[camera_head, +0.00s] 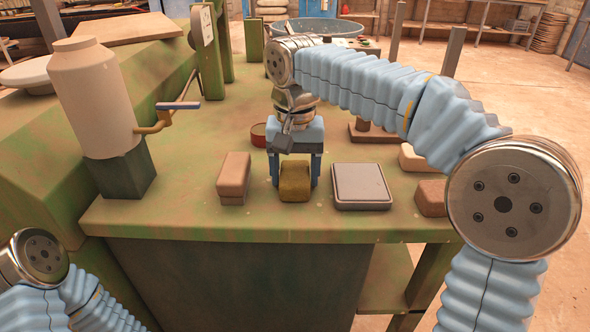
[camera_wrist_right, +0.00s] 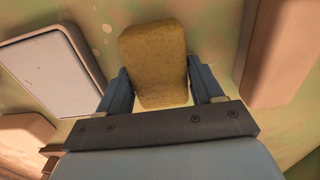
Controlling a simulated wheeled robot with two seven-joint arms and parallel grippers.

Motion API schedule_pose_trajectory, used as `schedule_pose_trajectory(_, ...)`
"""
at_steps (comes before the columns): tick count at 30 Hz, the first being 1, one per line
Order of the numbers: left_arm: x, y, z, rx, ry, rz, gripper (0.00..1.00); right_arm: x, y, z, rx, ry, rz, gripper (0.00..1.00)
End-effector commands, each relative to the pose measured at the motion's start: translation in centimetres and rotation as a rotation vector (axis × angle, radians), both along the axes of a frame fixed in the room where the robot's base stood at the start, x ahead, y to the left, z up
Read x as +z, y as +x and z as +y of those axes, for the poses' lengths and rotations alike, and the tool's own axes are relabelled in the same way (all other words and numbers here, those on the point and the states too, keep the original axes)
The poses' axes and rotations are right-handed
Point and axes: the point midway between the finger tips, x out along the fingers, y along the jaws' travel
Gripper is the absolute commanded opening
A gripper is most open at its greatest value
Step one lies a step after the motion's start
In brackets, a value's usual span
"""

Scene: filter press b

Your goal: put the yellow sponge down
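The yellow sponge (camera_head: 295,184) is upright between the two fingers of my right gripper (camera_head: 295,182), near the front edge of the green table (camera_head: 190,221). In the right wrist view, the sponge (camera_wrist_right: 155,60) fills the space between the fingers of the right gripper (camera_wrist_right: 160,82). The fingers sit against its two sides, so the gripper looks shut on it. The sponge's lower end is at or just above the table top; I cannot tell whether it touches. My left gripper is out of view; only part of that arm shows at the lower left.
A tan-brown block (camera_head: 233,178) stands left of the sponge and a grey-topped flat box (camera_head: 361,186) lies right of it. A brown block (camera_head: 431,197) and a pale block (camera_head: 412,157) are farther right. A red round tin (camera_head: 258,134) is behind. A cream canister (camera_head: 92,98) stands left.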

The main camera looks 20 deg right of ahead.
Motion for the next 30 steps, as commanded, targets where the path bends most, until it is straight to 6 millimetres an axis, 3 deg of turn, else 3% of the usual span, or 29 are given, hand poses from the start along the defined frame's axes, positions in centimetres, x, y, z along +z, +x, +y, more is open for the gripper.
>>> schedule_pose_trajectory(1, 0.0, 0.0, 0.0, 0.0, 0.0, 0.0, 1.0, 0.0, 0.0, 0.0, 0.0, 0.0, 0.0, 0.74)
schedule_pose_trajectory(4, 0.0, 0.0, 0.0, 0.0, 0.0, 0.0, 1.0, 0.1, 0.0, 0.0, 0.0, 0.0, 0.0, 0.88)
schedule_pose_trajectory(15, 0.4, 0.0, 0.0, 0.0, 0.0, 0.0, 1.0, 1.0, 0.0, 0.0, 0.0, 0.0, -0.002, 0.88)
schedule_pose_trajectory(22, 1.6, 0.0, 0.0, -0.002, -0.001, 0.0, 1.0, 6.0, 0.1, 0.0, 0.0, 0.001, -0.003, 0.88)
schedule_pose_trajectory(30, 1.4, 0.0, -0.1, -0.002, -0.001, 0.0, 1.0, 10.9, 0.1, 0.1, 0.0, 0.001, -0.001, 0.88)
